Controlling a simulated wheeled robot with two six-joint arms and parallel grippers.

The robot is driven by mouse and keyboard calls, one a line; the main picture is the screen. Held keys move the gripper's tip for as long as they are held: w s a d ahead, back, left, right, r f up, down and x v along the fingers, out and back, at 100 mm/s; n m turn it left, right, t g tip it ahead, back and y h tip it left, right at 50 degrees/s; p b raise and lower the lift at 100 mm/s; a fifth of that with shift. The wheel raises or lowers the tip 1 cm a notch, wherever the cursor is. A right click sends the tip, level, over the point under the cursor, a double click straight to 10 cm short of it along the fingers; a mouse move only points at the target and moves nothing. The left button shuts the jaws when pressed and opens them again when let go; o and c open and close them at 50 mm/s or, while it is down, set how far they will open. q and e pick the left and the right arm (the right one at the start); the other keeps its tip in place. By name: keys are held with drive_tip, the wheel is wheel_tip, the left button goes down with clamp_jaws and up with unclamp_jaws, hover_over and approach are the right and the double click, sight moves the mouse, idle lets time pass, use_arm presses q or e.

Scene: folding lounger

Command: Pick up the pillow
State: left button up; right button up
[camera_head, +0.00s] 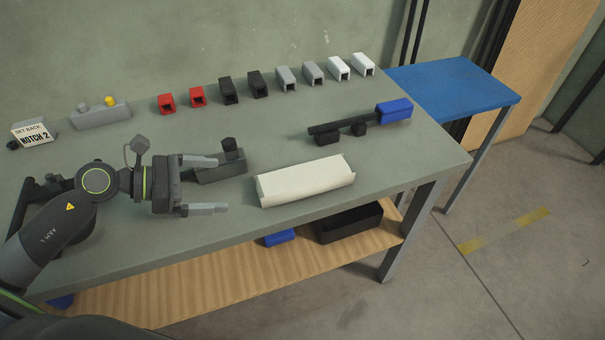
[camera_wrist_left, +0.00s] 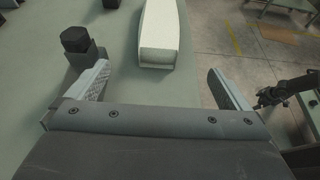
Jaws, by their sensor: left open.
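The pillow (camera_head: 305,182) is a white, long, rounded block lying on the grey-green table near its front edge. My left gripper (camera_head: 222,185) is open and empty to the left of the pillow, its fingers pointing toward it with a gap between. In the left wrist view the pillow (camera_wrist_left: 159,42) lies ahead, between and beyond the open fingertips of the left gripper (camera_wrist_left: 158,85), with its near end facing the camera. My right gripper is not clearly in view.
A dark grey block with a black knob (camera_head: 222,165) stands close by the left gripper's upper finger. A black bar with a blue end (camera_head: 393,111) lies behind the pillow. Several coloured hollow blocks line the table's back. A blue side table (camera_head: 455,82) stands at right.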

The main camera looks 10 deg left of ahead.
sight(270, 184)
use_arm(q)
drive_tip(key=x, duration=0.3)
drive_tip(key=shift+r, duration=0.2)
drive_tip(key=p+x, duration=0.2)
drive_tip(key=x, duration=0.5)
drive_tip(key=shift+w+d, duration=0.1)
drive_tip(key=shift+p+x, duration=0.9)
drive_tip(key=shift+x, duration=1.75)
drive_tip(key=shift+w+d+f, duration=0.1)
drive_tip(key=shift+w+f, duration=0.1)
use_arm(e)
drive_tip(key=r, duration=0.2)
drive_tip(key=s+r, duration=0.1)
drive_tip(key=r, duration=0.1)
drive_tip(key=shift+d, duration=0.3)
use_arm(q)
drive_tip(key=c, duration=1.1)
drive_tip(key=shift+o, duration=0.2)
use_arm(e)
drive_tip(key=shift+a, duration=0.1)
